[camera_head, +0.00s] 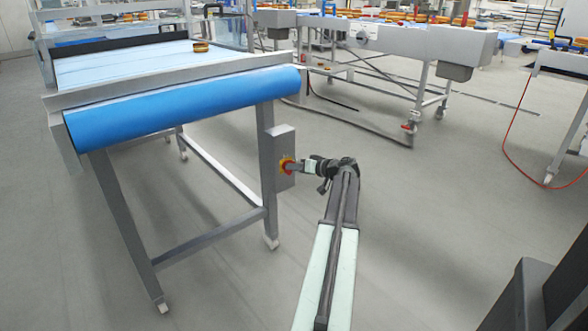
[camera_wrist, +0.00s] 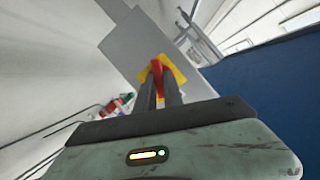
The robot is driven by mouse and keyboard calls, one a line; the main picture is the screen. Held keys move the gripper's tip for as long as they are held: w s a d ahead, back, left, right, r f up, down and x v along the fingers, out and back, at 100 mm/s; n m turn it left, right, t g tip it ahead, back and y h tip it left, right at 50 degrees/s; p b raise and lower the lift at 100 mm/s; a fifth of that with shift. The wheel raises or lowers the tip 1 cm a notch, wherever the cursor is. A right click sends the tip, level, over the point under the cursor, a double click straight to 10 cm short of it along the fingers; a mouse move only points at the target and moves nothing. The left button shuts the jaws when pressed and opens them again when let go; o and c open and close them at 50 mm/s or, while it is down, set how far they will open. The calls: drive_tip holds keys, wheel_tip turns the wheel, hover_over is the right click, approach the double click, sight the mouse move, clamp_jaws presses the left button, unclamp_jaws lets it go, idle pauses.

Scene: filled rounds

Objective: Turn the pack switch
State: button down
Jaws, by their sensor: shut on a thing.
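The pack switch is a red handle on a yellow plate (camera_head: 284,166), mounted on a grey box (camera_head: 284,144) on the leg of the near conveyor. In the wrist view the red handle (camera_wrist: 157,75) stands up between my fingers, with the yellow plate (camera_wrist: 177,72) behind it, looking tilted in the picture. My gripper (camera_head: 295,167) reaches the switch from the right, and its fingers are shut on the red handle. The fingers hide part of the handle and plate. The handle's exact angle cannot be told from the head view.
The near conveyor (camera_head: 190,103) with its blue belt end stands at the left, its metal legs on the floor. Another conveyor (camera_head: 420,45) stands farther back. A red cable (camera_head: 508,130) hangs at the right. The grey floor around my arm is clear.

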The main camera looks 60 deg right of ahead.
drive_tip(key=shift+a, duration=0.1)
drive_tip(key=shift+w+a+r+n+g+h+p, duration=0.15)
drive_tip(key=shift+n+g+h+p, duration=0.15)
drive_tip(key=shift+n+h, duration=0.5)
drive_tip(key=shift+a+f+n+g+h+p, duration=0.15)
drive_tip(key=shift+n+h+p, duration=0.25)
drive_tip(key=shift+n, duration=0.8)
drive_tip(key=shift+d+r, duration=0.1)
drive_tip(key=c, duration=1.5)
unclamp_jaws()
drive_tip(key=shift+o, duration=0.2)
drive_tip(key=shift+g, duration=0.25)
